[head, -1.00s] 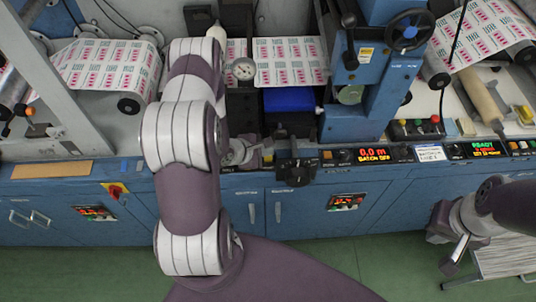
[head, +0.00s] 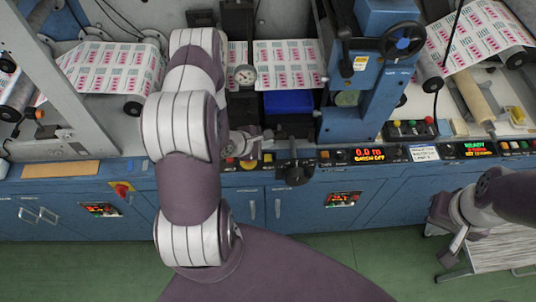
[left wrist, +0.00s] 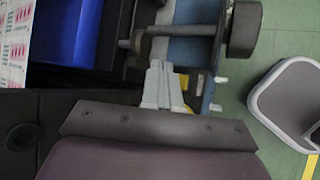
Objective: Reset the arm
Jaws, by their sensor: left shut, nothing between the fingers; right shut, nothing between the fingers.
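A dark knobbed part (head: 295,173) sticks out from the front control panel in the head view. In the left wrist view a dark round knob (left wrist: 244,30) sits on the end of a short metal shaft, out over the floor. I cannot tell which part is the task's arm. My left gripper (head: 252,147) is mostly hidden behind my own arm, at the panel to the left of the knobbed part. Its pale fingers (left wrist: 160,84) are shut and empty, just short of the shaft. My right gripper (head: 452,250) is shut and empty at the right, over the floor side.
Printed web (head: 290,62) runs through the machine above a blue block (head: 289,102). A blue column (head: 365,80) with a handwheel (head: 403,38) stands to the right. Lit displays (head: 370,155) and buttons line the panel. A slatted pale surface (head: 500,250) lies at lower right.

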